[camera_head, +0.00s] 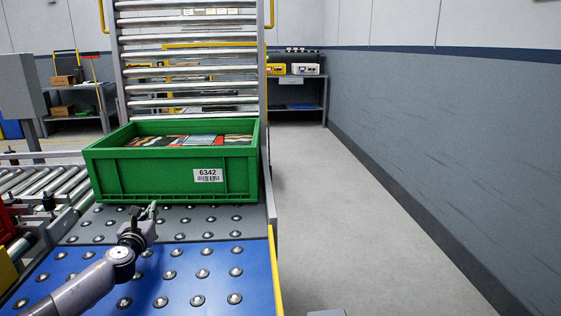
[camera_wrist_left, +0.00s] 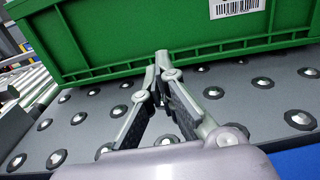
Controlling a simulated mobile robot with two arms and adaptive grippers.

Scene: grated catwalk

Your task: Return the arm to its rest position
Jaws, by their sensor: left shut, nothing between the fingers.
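My left arm (camera_head: 88,284) comes in from the lower left in the head view and reaches over the ball-transfer table. My left gripper (camera_head: 146,211) is just in front of the near wall of a green crate (camera_head: 150,179). In the left wrist view, the gripper's fingertips (camera_wrist_left: 161,58) meet, with nothing between them. The crate's near wall (camera_wrist_left: 110,50) fills the top of that view. I cannot tell whether the fingertips touch the crate. My right gripper is not in view.
The ball-transfer table (camera_head: 190,262) has a blue near part and a grey far part. A roller conveyor (camera_head: 40,190) lies at the left. A tall roller rack (camera_head: 188,60) stands behind the crate. The concrete floor (camera_head: 340,220) at the right is clear up to the grey wall (camera_head: 450,140).

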